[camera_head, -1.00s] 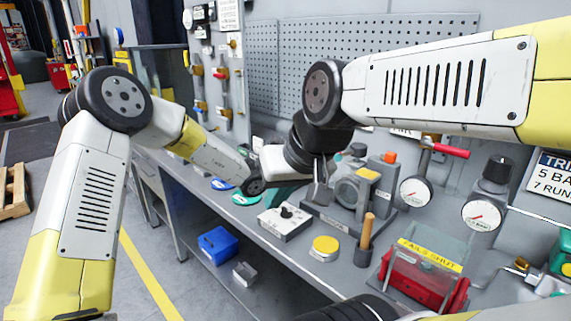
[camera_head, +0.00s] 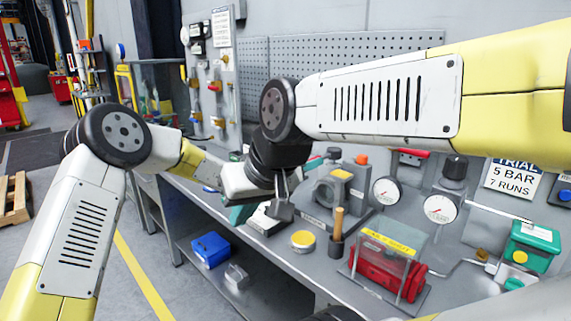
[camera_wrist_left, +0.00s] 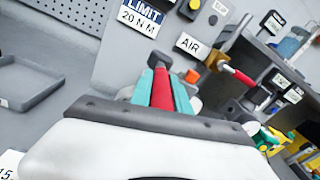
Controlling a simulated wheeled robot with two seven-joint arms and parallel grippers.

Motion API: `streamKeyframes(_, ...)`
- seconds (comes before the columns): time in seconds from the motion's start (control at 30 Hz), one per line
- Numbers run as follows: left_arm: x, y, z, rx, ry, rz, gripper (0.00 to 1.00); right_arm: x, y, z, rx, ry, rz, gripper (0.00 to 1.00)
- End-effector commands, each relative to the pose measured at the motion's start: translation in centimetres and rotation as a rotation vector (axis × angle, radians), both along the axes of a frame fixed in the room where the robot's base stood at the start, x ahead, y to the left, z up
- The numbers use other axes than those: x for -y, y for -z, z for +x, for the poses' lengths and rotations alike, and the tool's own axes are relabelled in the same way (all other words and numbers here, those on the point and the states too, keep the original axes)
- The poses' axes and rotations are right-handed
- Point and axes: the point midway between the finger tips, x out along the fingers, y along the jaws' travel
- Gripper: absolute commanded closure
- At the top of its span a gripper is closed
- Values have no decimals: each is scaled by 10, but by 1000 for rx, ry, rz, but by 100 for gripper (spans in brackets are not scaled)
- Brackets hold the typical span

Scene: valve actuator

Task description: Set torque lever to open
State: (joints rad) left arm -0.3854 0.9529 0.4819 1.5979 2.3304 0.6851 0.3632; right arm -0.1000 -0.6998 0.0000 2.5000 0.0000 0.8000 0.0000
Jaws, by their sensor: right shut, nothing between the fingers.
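A lever with a red grip and brass-coloured body (camera_wrist_left: 235,73) stands beside the AIR sign in the left wrist view. Its red grip (camera_head: 414,153) partly shows under my right forearm in the head view. No label confirms it as the torque lever. My right gripper (camera_head: 281,207) points down above the bench with its dark fingertips together, empty. My left arm passes behind the right wrist; a teal part (camera_head: 308,164) shows beyond it.
A grey device with an orange knob (camera_head: 362,160) stands behind the wrists. Two gauges (camera_head: 440,208), a wooden-handled tool (camera_head: 338,222), a yellow disc (camera_head: 303,240) and a covered red unit (camera_head: 388,268) occupy the bench. A blue bin (camera_head: 210,248) is on the lower shelf.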

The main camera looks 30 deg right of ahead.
Motion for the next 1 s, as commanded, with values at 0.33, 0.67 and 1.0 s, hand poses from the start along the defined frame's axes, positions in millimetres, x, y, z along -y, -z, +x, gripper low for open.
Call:
streamKeyframes(0.33, 0, -1, 0, 1, -1, -2, 56, 0, 0, 0, 0, 0, 0, 100)
streamKeyframes(0.67, -30, -1, -8, 0, -2, 0, 56, 0, 0, 0, 0, 0, 0, 100)
streamKeyframes(1.0, -73, -1, -20, 0, -1, -2, 56, 0, 0, 0, 0, 0, 0, 100)
